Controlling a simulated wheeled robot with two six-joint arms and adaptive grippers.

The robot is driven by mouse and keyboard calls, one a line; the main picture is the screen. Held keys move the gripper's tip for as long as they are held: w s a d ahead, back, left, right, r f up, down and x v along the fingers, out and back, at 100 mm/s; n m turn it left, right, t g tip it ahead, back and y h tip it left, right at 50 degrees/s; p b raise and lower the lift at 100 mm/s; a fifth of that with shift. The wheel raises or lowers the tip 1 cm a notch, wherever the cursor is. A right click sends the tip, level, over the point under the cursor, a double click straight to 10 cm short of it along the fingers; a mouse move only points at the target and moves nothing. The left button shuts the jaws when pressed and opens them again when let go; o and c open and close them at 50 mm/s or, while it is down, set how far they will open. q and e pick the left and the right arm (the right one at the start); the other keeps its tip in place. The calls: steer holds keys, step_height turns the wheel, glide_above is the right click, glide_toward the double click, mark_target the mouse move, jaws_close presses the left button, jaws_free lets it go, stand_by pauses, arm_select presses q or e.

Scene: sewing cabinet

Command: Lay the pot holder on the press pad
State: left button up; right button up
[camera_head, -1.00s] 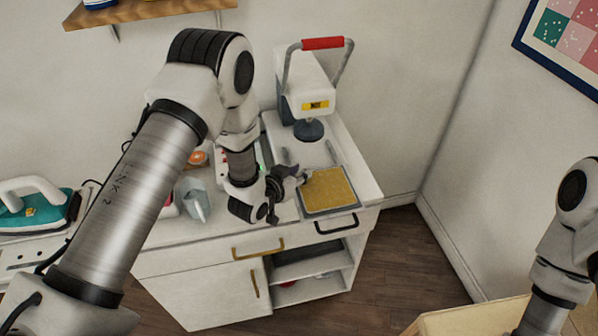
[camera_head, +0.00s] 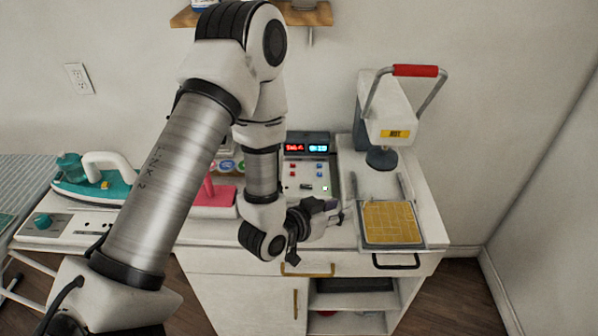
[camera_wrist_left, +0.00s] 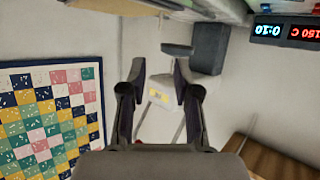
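A mustard-yellow square with grid-like stitching, apparently the pot holder (camera_head: 391,222), lies flat on the grey press pad (camera_head: 393,246) below the heat press at the right of the cabinet. Only the pad's grey rim shows around it. My left gripper (camera_head: 332,213) is to the left of the pad, above the cabinet top and apart from the yellow square. In the left wrist view the left gripper (camera_wrist_left: 159,82) has its fingers spread with nothing between them. My right gripper is not in view.
The white heat press (camera_head: 390,112) with a red handle (camera_head: 415,71) stands behind the pad. A control box (camera_head: 307,170) with lit displays sits behind my left gripper. A pink item (camera_head: 214,196) and a teal iron (camera_head: 92,185) are farther left. A dark handle (camera_head: 397,262) sticks out in front.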

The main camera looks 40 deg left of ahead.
arm_select(q)
steer(key=s+f+g+y, duration=0.1)
steer(key=s+f+g, duration=0.5)
steer(key=s+f, duration=0.5)
steer(key=s+a+f+n+g+y, duration=0.1)
steer(key=s+f+n+g+y, duration=0.1)
steer(key=s+f+g, duration=0.5)
steer(key=s+f, duration=0.4)
steer(key=s, duration=0.4)
steer(key=shift+a+f, duration=0.2)
steer(key=shift+f, duration=0.1)
